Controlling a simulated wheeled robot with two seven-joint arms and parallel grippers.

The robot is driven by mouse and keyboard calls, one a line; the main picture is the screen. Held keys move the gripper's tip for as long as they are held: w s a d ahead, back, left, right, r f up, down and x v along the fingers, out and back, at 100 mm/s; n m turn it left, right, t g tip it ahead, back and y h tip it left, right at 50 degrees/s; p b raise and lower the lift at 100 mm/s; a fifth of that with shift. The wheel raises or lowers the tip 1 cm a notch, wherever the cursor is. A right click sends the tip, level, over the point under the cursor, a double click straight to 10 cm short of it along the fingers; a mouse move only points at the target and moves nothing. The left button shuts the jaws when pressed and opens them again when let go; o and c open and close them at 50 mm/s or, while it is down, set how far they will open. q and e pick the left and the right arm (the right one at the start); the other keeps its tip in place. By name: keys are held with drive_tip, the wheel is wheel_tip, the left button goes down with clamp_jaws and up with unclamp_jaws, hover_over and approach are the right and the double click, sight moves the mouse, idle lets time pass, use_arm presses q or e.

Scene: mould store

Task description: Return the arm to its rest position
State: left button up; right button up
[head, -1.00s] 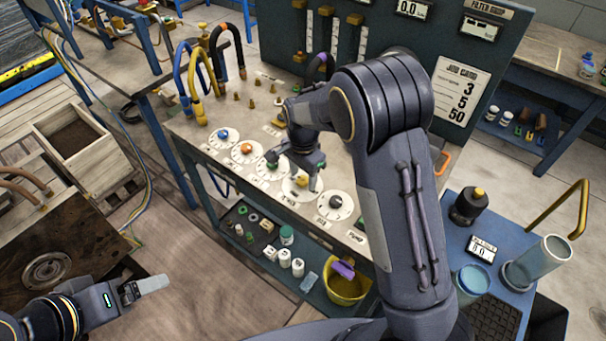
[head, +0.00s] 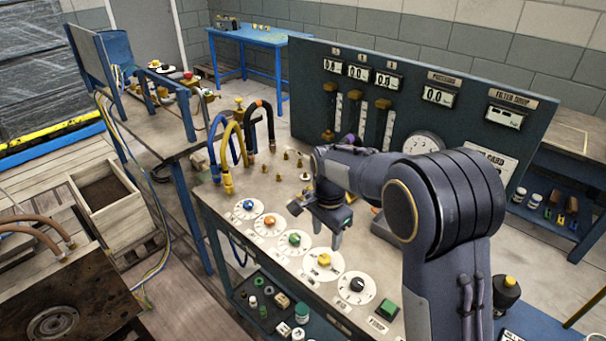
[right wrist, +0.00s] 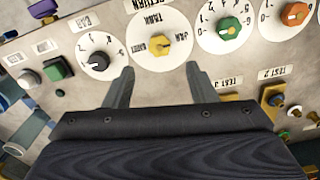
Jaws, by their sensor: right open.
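My right arm reaches from the lower right over the control bench (head: 225,205) in the head view. Its gripper (head: 322,240) hangs above the bench top, behind the yellow knob (head: 323,261) and clear of it. In the right wrist view the two fingers (right wrist: 158,85) are spread apart with nothing between them. The yellow knob also shows there (right wrist: 158,44), beyond the fingertips, with the black knob (right wrist: 98,62) to its left. My left gripper is not in the head view.
A dark gauge panel (head: 460,128) stands along the back of the bench, close to my right arm. Curved hoses (head: 228,150) rise at the bench's left end. A wooden crate (head: 125,212) stands at left. Bare floor shows between the crate and the bench.

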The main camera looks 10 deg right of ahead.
drive_tip(key=s+d+r+n+t+y, duration=0.1)
drive_tip(key=s+d+r+n+y, duration=0.2)
drive_tip(key=s+d+r, duration=0.35)
drive_tip(key=s+n+t, duration=0.4)
drive_tip(key=s+n, duration=0.3)
drive_tip(key=s, duration=1.4)
drive_tip(key=shift+s+a+r+n+t+y, duration=0.3)
drive_tip(key=shift+a+n+y, duration=0.1)
